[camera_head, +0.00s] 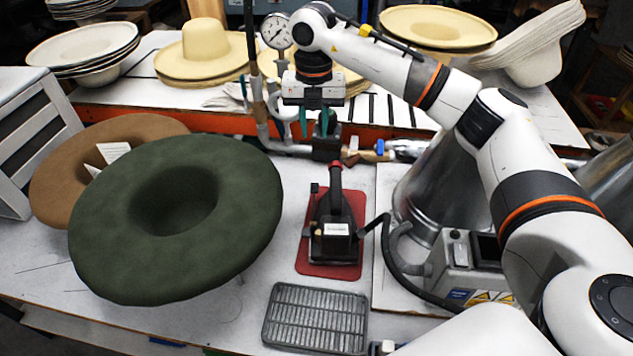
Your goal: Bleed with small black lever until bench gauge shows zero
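The bench gauge (276,30) is a round white dial on an upright pipe at the back of the bench. Its needle is too small to read. My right gripper (313,124) reaches in from the right and points down just right of the gauge. Its two teal fingers are apart, with nothing visible between them. Just below the fingertips is a dark block (327,149) on the pipework. I cannot make out the small black lever for certain; it may be hidden by the gripper or blend with this block. My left gripper is out of view.
A black iron (336,215) stands on a red mat (315,271), with a metal grate (316,318) in front. A green hat (120,215) fills the left. A steel cylinder (440,190) stands right.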

